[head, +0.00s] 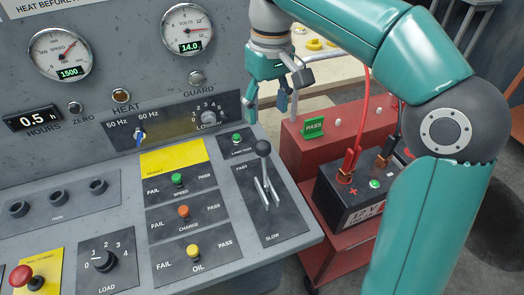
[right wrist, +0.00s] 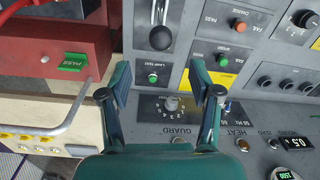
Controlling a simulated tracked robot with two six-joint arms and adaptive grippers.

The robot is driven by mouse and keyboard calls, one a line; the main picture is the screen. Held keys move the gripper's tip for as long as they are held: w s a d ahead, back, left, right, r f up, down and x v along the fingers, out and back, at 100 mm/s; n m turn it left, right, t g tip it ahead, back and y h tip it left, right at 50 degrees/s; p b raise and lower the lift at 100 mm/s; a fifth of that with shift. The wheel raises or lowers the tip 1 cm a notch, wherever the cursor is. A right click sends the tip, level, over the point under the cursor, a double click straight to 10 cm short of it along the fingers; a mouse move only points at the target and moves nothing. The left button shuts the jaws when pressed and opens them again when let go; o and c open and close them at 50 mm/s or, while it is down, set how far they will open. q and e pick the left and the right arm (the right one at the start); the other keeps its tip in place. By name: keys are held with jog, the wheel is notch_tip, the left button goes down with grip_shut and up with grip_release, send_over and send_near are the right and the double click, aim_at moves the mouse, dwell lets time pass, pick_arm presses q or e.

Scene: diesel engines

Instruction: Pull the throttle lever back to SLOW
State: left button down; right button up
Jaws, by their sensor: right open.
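The throttle lever (head: 263,148) has a dark ball knob on a metal shaft. It stands in a slotted plate on the sloping console, marked FAST at the top and SLOW at the bottom. The knob is nearer the FAST end. My right gripper (head: 272,106) is open and empty, above and behind the lever, near the panel's right edge. In the right wrist view the lever's knob (right wrist: 161,38) shows beyond the open fingers (right wrist: 160,82), apart from them. My left gripper is out of view.
A green LAMP TEST button (head: 237,139) sits just above the throttle plate, and the load dial (head: 208,117) behind it. To the right, a red cart (head: 305,145) carries a battery (head: 345,195) with cables. My right arm reaches over it.

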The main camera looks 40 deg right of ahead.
aim_at(264, 143)
jog(key=f, duration=0.8)
jog(key=f+b, duration=0.1)
jog(key=f, duration=0.3)
jog(key=shift+a+f, duration=0.25)
jog(key=shift+f, duration=0.1)
grip_shut()
